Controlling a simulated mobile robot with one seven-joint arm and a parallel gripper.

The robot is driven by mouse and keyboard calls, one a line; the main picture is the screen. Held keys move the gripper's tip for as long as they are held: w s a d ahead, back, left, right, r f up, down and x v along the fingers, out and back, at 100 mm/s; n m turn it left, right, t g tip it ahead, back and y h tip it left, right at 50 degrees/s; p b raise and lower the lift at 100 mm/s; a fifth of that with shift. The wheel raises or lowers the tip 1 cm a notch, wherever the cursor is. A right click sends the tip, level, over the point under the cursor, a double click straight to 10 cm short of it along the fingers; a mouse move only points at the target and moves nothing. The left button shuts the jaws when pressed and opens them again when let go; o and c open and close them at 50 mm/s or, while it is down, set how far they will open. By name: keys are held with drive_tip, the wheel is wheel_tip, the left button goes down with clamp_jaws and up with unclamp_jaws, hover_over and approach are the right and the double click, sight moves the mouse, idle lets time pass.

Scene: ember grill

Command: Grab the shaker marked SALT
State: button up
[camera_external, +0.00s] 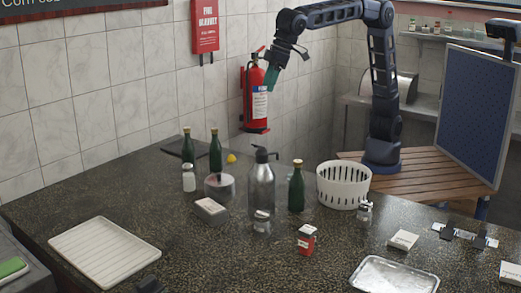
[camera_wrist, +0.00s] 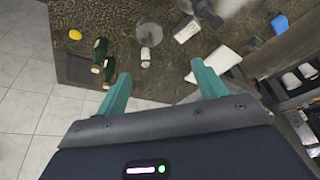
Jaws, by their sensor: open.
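A white shaker (camera_external: 188,178) with a grey cap stands on the dark speckled counter, just in front of the green bottles. It also shows in the wrist view (camera_wrist: 145,54), above the gap between my fingers. I cannot read a SALT marking on either one. My gripper (camera_external: 271,78) is open and empty, high above the far side of the counter in front of the fire extinguisher. Its two teal fingers are spread apart in the wrist view (camera_wrist: 163,87).
Green bottles (camera_external: 215,152) stand behind the white shaker, near a yellow lemon-like thing (camera_external: 231,158). A round glass container (camera_external: 219,186), a tall pump bottle (camera_external: 261,195) and another green bottle (camera_external: 296,188) stand to its right. The counter's left middle is clear, behind a white tray (camera_external: 104,249).

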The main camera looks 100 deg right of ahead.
drive_tip(key=w+a+f, duration=0.2)
drive_tip(key=a+f, duration=0.2)
drive_tip(key=a, duration=0.8)
hover_over(263, 226)
drive_tip(key=s+d, duration=0.2)
drive_tip(key=s, duration=0.2)
wheel_tip(263, 226, down, 4)
drive_tip(key=f, duration=2.2)
drive_tip(key=shift+s+d, duration=0.1)
drive_tip(key=shift+d, duration=0.25)
drive_tip(key=x, duration=1)
drive_tip(key=shift+w+f, duration=0.25)
drive_tip(key=shift+f, duration=0.05)
drive_tip(key=shift+t, duration=0.3)
drive_tip(key=c, duration=1.1)
